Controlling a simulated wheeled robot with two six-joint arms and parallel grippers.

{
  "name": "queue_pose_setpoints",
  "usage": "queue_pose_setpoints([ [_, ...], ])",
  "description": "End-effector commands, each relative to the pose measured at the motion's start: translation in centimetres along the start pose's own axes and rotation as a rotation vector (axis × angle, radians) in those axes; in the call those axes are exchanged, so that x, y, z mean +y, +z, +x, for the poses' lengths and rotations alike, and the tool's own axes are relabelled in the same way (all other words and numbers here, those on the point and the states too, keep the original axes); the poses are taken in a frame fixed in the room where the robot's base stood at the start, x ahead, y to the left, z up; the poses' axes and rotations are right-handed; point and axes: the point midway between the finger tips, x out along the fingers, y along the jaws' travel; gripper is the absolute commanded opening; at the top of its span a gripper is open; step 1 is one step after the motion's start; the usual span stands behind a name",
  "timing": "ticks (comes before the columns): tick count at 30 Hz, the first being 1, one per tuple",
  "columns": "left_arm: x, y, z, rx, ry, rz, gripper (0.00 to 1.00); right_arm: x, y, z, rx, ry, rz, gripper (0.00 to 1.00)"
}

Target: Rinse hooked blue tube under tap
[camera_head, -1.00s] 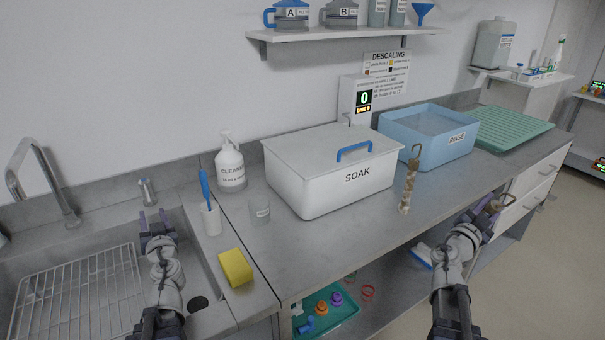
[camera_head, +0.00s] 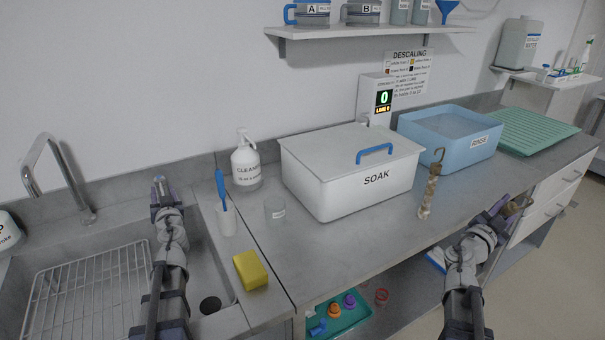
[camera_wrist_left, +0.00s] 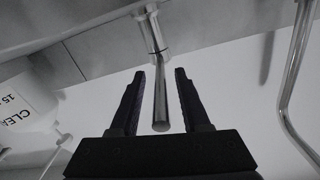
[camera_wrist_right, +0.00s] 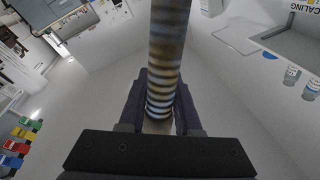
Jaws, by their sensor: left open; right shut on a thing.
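My right gripper (camera_head: 508,208) is shut on a ribbed tube with brown and bluish bands, held in front of the counter's right part; the tube (camera_wrist_right: 168,55) fills the middle of the right wrist view. Its hook is hard to make out. My left gripper (camera_head: 160,190) is open over the back of the sink. In the left wrist view, the tap's metal lever (camera_wrist_left: 160,95) lies between the open fingers (camera_wrist_left: 158,90), with no clear contact. The curved tap spout (camera_head: 50,165) stands left of that gripper; no water shows from it.
Another brownish hooked tube (camera_head: 429,190) stands upright on the counter, right of the lidded SOAK tub (camera_head: 335,190). The blue RINSE tub (camera_head: 440,155) is behind it. A cleaner bottle (camera_head: 246,165), brush cup (camera_head: 226,218) and yellow sponge (camera_head: 250,270) line the sink's right side. A wire rack (camera_head: 85,290) lies in the sink.

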Motion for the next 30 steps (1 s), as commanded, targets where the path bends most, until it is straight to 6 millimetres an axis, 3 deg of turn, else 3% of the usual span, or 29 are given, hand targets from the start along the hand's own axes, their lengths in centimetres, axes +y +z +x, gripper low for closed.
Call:
queue_pose_setpoints([
  [9,-0.07,0.01,0.37,0.000,0.000,0.000,0.45,0.00,-0.01,0.00,0.000,0.000,0.000,0.00],
  [21,-0.05,0.01,0.35,0.000,0.000,0.000,0.00,0.01,-0.01,0.00,0.000,0.000,0.000,0.00],
  [30,-0.04,0.01,0.35,0.000,0.000,0.000,0.00,0.00,-0.01,-0.01,0.000,0.000,0.000,0.00],
])
